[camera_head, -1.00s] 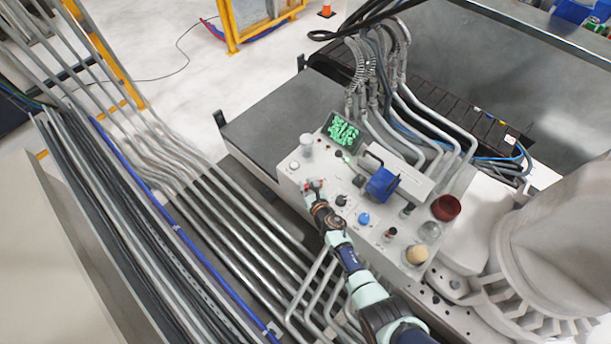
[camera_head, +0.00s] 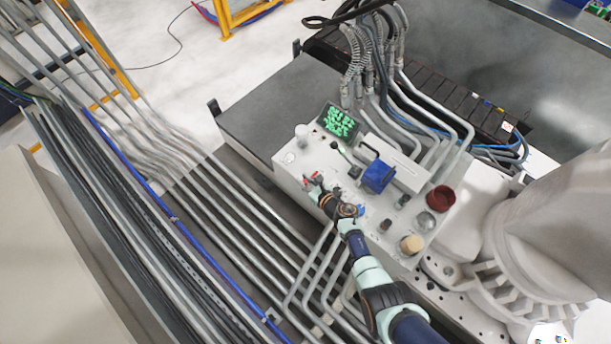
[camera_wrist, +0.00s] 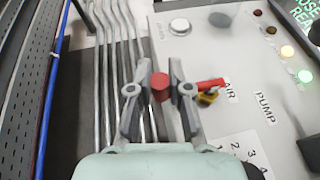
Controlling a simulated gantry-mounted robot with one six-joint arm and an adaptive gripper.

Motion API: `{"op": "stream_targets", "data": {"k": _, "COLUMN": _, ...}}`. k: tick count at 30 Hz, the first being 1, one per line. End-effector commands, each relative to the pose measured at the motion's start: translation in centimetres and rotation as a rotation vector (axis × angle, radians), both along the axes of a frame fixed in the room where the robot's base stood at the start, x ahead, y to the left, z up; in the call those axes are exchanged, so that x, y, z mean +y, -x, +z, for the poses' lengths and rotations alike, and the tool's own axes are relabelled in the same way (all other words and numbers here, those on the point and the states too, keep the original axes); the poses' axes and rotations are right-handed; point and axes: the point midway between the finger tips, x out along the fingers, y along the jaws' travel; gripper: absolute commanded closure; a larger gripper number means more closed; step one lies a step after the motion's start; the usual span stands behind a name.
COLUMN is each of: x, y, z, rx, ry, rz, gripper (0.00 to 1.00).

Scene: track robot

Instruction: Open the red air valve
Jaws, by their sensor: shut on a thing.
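The red air valve (camera_wrist: 210,84) shows in the wrist view as a red bar by the AIR label, with a brass-yellow part (camera_wrist: 207,97) under it. A red round part (camera_wrist: 161,88) lies between the two fingers of my gripper (camera_wrist: 160,72). My gripper is shut on this red part, and the right finger hides what lies between it and the red bar. In the head view my gripper (camera_head: 312,181) is at the panel's left part, with a little red (camera_head: 316,175) showing at its tips. The wrist hides much of the valve there.
The light control panel (camera_head: 290,174) carries a green-lit screen (camera_head: 338,123), a blue box-like part (camera_head: 378,177), a red cylinder (camera_head: 441,197), and several knobs. A white button (camera_wrist: 180,27) is above my gripper in the wrist view. Metal pipes (camera_head: 240,225) run along the panel's left side.

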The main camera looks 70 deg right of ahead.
Motion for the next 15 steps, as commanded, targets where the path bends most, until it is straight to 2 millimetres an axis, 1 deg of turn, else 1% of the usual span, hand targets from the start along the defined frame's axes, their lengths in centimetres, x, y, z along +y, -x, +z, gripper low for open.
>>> {"op": "stream_targets", "data": {"k": 1, "x": -0.03, "y": -0.01, "z": 0.06, "rx": 0.000, "ry": 0.001, "rz": 0.000, "gripper": 0.81}}
{"op": "stream_targets", "data": {"k": 5, "x": -0.02, "y": -0.01, "z": 0.05, "rx": -0.001, "ry": 0.001, "rz": 0.000, "gripper": 0.59}}
{"op": "stream_targets", "data": {"k": 6, "x": -0.02, "y": -0.01, "z": 0.04, "rx": -0.001, "ry": 0.001, "rz": 0.000, "gripper": 0.56}}
{"op": "stream_targets", "data": {"k": 15, "x": 0.07, "y": 0.12, "z": 0.04, "rx": 0.000, "ry": 0.000, "rz": 0.000, "gripper": 0.56}}
